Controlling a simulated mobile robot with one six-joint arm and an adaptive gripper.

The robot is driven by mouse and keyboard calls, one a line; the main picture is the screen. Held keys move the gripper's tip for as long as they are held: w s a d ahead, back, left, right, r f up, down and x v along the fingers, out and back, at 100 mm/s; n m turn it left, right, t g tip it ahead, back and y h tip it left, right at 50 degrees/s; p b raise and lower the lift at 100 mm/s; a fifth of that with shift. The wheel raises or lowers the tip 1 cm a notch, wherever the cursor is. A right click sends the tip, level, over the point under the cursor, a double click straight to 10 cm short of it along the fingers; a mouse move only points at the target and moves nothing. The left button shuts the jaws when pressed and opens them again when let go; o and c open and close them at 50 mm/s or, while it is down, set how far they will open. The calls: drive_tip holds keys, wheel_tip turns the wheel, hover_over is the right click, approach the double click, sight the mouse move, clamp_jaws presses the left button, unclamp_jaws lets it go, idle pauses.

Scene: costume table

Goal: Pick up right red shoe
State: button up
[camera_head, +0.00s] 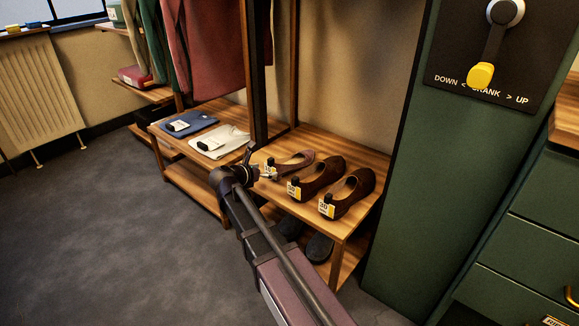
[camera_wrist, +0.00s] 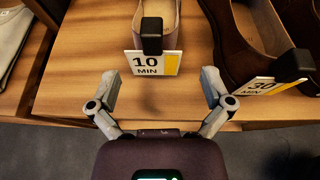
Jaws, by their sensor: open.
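Three low-cut shoes stand in a row on the wooden shelf top (camera_head: 345,146). The leftmost is a dull reddish shoe (camera_head: 301,158), partly hidden behind my arm's end; its tag (camera_wrist: 153,64) reads 10 MIN in the wrist view. The middle brown shoe (camera_head: 322,176) has a tag (camera_wrist: 268,86) reading 30 MIN. My gripper (camera_wrist: 160,80) is open and empty, just in front of the reddish shoe's tag and black clip (camera_wrist: 151,36), with fingers spread wide to either side.
A folded blue garment (camera_head: 190,122) and a white one (camera_head: 222,140) lie on the shelf to the left, beyond a dark wooden post (camera_head: 257,70). Dark shoes (camera_head: 319,248) sit on the lower shelf. A green cabinet panel (camera_head: 415,180) closes the right side.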

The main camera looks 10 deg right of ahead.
sight(270, 168)
drive_tip(key=b+x, duration=0.1)
drive_tip(key=x, duration=0.3)
drive_tip(key=shift+w+r, duration=0.1)
drive_tip(key=shift+w, duration=0.15)
drive_tip(key=shift+w+d+b, duration=0.3)
drive_tip(key=shift+d+b, duration=0.05)
drive_tip(key=shift+d, duration=0.05)
drive_tip(key=shift+c, duration=0.2)
drive_tip(key=c, duration=1.2)
wheel_tip(270, 168, up, 10)
drive_tip(key=p, duration=1)
